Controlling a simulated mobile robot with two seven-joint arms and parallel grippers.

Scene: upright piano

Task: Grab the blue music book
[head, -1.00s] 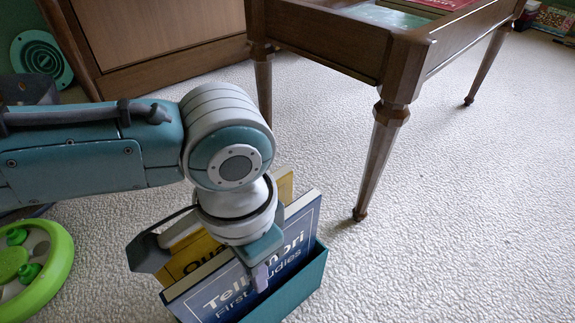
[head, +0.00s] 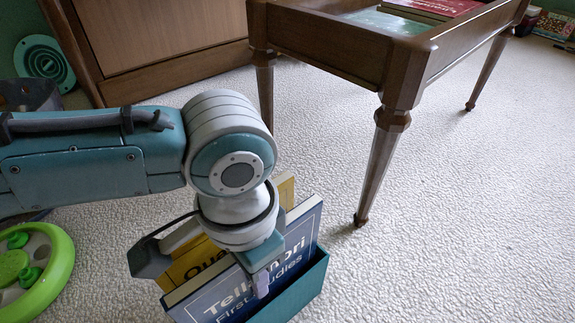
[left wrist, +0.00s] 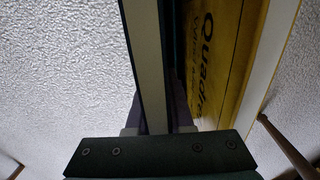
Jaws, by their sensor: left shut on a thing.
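The blue music book (head: 300,246), with white lettering on its cover, stands upright in a teal box (head: 304,290) on the carpet. My left gripper (head: 262,284) points down at the book's top edge, with one finger in front of the cover. In the left wrist view the book's pale page edge (left wrist: 148,60) runs between the fingers of the left gripper (left wrist: 158,128), which is shut on it. A yellow book (head: 200,262) stands behind the blue one, and its cover (left wrist: 212,60) fills the right of the wrist view. My right gripper is not in view.
A wooden piano bench (head: 400,90) with books in its open top stands at the upper right, its near leg just behind the box. A green wheel-like object (head: 36,262) lies at left. Carpet on the right is clear.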

